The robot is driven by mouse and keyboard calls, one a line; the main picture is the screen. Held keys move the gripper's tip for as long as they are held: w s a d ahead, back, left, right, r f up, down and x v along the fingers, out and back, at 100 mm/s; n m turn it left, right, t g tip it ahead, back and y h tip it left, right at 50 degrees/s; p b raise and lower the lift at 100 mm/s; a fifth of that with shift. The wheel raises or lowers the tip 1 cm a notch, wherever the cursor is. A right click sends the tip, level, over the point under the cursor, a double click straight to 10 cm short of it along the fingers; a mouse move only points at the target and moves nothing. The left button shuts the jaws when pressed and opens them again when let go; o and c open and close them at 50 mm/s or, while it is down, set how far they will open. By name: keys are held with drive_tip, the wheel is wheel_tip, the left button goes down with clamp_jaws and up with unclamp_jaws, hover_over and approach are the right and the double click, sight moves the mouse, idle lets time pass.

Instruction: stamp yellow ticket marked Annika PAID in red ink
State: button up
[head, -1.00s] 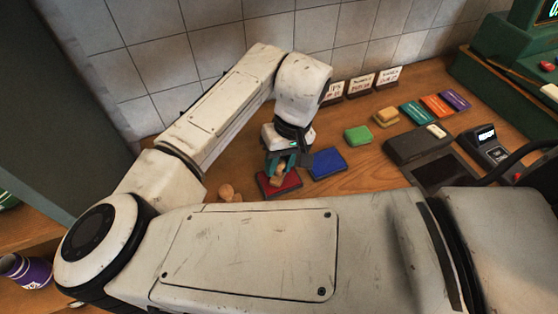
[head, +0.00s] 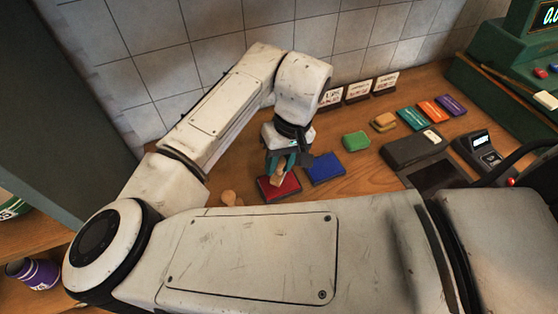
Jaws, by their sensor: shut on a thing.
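My gripper (head: 281,166) is shut on a wooden stamp (head: 278,177), held upright over the red ink pad (head: 284,190). I cannot tell whether the stamp's base touches the pad. A blue ink pad (head: 325,167) lies just right of it. Another wooden stamp handle (head: 229,197) shows at the left of the red pad, partly hidden by my arm. No yellow ticket with a readable name shows. A yellowish stack (head: 384,121) lies further back on the counter, too small to read.
A green block (head: 356,140) lies beyond the blue pad. Teal (head: 412,118), orange (head: 432,110) and purple (head: 452,105) cards lie at the right. Small signs (head: 358,91) stand by the tiled wall. A dark box (head: 414,148), card terminal (head: 479,150) and green register (head: 500,85) occupy the right.

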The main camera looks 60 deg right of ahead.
drive_tip(key=shift+w+a+p+v, duration=0.15)
drive_tip(key=shift+a+p+v, duration=0.05)
drive_tip(key=shift+p+v, duration=0.8)
drive_tip(key=shift+w+a+p+v, duration=0.1)
drive_tip(key=shift+a+p+v, duration=0.1)
drive_tip(key=shift+p+v, duration=0.75)
drive_tip(key=shift+r, duration=0.25)
